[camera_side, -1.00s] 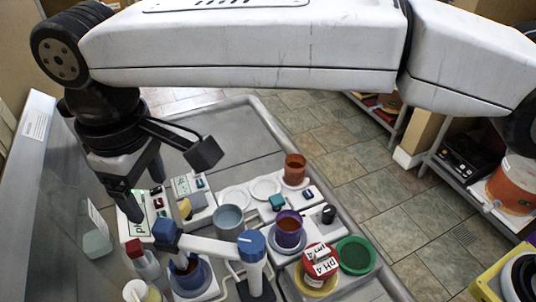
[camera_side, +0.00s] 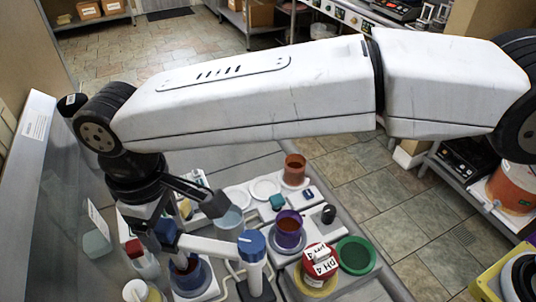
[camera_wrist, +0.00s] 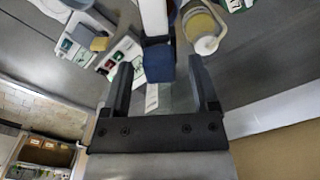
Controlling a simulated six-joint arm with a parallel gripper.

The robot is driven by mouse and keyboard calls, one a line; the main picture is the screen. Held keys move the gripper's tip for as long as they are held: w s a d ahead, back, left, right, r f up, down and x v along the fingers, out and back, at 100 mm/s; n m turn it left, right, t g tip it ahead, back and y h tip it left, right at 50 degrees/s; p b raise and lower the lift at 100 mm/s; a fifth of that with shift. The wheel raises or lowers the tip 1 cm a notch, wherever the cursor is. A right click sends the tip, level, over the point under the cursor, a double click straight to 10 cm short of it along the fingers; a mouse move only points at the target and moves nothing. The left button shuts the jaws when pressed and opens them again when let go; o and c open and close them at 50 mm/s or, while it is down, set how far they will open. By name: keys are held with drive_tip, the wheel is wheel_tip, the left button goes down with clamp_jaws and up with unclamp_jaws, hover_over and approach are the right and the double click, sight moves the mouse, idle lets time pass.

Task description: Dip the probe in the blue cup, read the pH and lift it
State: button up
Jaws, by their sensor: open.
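The blue block (camera_side: 166,231) sits at the left end of a white swing arm (camera_side: 210,245) on a stand with a blue knob (camera_side: 251,244). The blue cup (camera_side: 191,277), with brown liquid in it, stands below and slightly right of the block. I cannot tell whether the probe's tip is in the liquid. My gripper (camera_side: 152,236) is open and low by the block. In the wrist view the blue block (camera_wrist: 159,65) lies between the open fingers of my gripper (camera_wrist: 161,68), with gaps at both sides. The pH meter's display is mostly hidden behind my gripper in the side view.
A jar labelled pH 4 (camera_side: 320,264) is near. Bottles (camera_side: 143,262) stand close on the left.

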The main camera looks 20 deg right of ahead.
drive_tip(key=shift+f, duration=0.2)
clamp_jaws()
drive_tip(key=shift+r, duration=0.1)
idle(1.3)
